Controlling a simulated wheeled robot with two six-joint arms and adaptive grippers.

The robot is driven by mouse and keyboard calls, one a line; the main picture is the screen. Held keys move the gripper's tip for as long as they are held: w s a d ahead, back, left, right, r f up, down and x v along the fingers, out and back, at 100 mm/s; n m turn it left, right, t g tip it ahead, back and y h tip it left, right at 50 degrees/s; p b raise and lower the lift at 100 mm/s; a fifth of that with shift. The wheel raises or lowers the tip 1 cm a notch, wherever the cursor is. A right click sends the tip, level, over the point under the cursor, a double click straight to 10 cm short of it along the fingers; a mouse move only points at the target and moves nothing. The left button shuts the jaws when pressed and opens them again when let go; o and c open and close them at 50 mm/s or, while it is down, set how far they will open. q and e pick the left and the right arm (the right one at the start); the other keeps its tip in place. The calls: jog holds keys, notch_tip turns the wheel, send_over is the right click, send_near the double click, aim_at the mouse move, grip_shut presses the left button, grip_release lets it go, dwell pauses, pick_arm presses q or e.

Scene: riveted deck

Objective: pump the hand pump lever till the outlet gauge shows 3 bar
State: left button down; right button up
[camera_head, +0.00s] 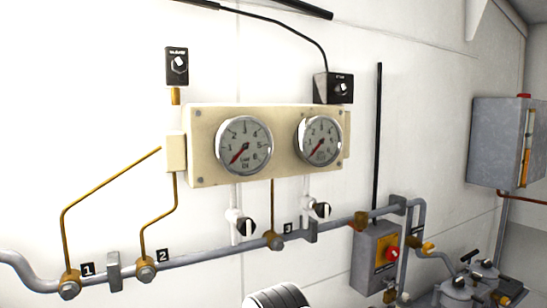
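Two round gauges are on a cream panel (197,150) on the white wall. The left gauge (258,136) and the right gauge (331,133) each have a red needle pointing down and left, below the 1 mark. I cannot tell which of them is the outlet gauge. A tall black rod (377,140) stands upright by a grey box (368,268) with a red knob (391,254). I cannot tell for sure if this rod is the pump lever. Neither of my grippers is in view.
A grey pipe (205,259) runs along the wall with brass fittings and tags 1, 2 and 3. Two black-knobbed valves (245,226) hang below the panel. Grey machinery (470,290) is at the lower right. A grey cabinet (495,140) hangs at the right.

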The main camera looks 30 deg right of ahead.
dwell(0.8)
pick_arm(q)
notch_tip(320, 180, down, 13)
jog(key=b, duration=1.1)
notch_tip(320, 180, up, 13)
jog(key=p, duration=1.2)
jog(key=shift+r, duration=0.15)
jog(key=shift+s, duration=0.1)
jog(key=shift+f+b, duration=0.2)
jog(key=shift+b, duration=0.1)
